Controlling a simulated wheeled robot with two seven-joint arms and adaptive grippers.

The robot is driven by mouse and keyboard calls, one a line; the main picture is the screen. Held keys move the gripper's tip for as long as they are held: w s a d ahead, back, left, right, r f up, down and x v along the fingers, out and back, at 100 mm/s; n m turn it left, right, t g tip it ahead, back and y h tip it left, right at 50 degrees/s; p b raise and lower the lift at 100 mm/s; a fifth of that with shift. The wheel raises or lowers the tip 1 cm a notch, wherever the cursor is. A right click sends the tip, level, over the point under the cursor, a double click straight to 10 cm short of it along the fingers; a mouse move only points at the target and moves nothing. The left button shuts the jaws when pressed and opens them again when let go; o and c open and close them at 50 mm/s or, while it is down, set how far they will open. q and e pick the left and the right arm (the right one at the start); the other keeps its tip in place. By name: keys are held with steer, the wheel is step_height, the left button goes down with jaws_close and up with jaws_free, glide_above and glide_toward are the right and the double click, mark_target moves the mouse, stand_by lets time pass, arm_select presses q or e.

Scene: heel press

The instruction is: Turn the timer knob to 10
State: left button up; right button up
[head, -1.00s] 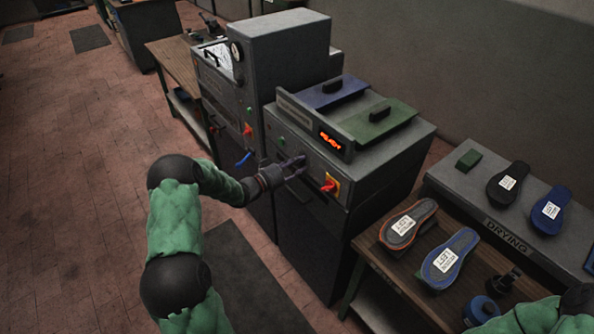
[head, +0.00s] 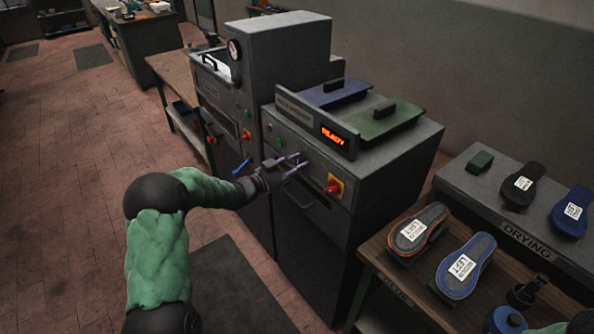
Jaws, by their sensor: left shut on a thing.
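The grey machine (head: 391,157) has a front panel with a lit orange display (head: 332,136) that reads READY. My left gripper (head: 299,166) is at this panel, below and left of the display. Its fingers are shut on the timer knob, which they mostly hide. The number the knob points to cannot be read.
A red switch on a yellow plate (head: 334,187) sits just right of the left gripper. A blue-handled lever (head: 241,168) is to its left. Blue (head: 335,93) and green (head: 384,124) lids top the machine. Shoe soles and bottles stand on the right bench.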

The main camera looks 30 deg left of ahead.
arm_select(q)
steer(key=shift+f+m, duration=0.25)
steer(key=shift+m, duration=0.05)
stand_by(0.4)
steer(key=o, duration=1.1)
steer(key=shift+c, duration=0.2)
steer(key=shift+o, duration=0.4)
steer(key=shift+a, duration=0.1)
steer(key=shift+r, duration=0.15)
steer(key=shift+s, duration=0.1)
steer(key=v, duration=1.1)
steer(key=shift+s, duration=0.4)
steer(key=shift+a, duration=0.1)
